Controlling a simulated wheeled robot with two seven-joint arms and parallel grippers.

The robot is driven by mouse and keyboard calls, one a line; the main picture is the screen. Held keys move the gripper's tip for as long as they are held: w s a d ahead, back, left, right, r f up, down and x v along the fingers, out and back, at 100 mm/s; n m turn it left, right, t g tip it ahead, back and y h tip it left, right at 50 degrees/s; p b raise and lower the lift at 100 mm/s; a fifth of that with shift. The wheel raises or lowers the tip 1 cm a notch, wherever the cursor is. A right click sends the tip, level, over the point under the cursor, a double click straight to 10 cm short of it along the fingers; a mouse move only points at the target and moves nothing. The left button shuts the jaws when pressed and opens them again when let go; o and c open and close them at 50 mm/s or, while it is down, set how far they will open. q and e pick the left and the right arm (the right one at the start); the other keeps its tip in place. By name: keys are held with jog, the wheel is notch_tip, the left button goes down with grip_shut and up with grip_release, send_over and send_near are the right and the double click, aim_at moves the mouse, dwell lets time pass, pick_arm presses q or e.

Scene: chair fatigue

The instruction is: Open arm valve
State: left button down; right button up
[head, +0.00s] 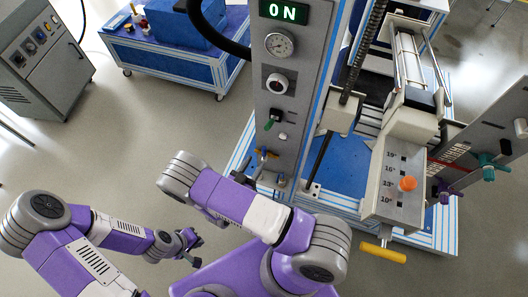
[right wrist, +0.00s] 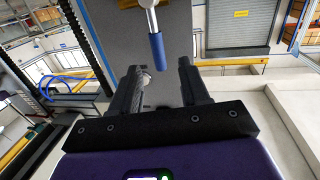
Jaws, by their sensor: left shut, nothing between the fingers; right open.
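No label in the frames tells which handle is the arm valve. A lever with a blue grip (right wrist: 157,50) hangs from a metal stem in the right wrist view. It is ahead of and between the spread fingers of my right gripper (right wrist: 158,85), which is open; I cannot tell whether they touch. My left gripper (head: 189,243) is shut and empty over the floor, away from the panel.
A side panel at right carries a teal valve handle (head: 488,166) and a purple handle (head: 446,192).

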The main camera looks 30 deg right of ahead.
aim_at(263, 152)
jog(key=shift+w+d+r+h, duration=0.15)
jog(key=shift+d+r+h, duration=0.15)
jog(key=shift+d, duration=0.1)
jog(key=x, duration=0.6)
jog(key=shift+w+d+b, duration=0.15)
jog(key=shift+d+b, duration=0.1)
jog(key=shift+b, duration=0.15)
grip_shut()
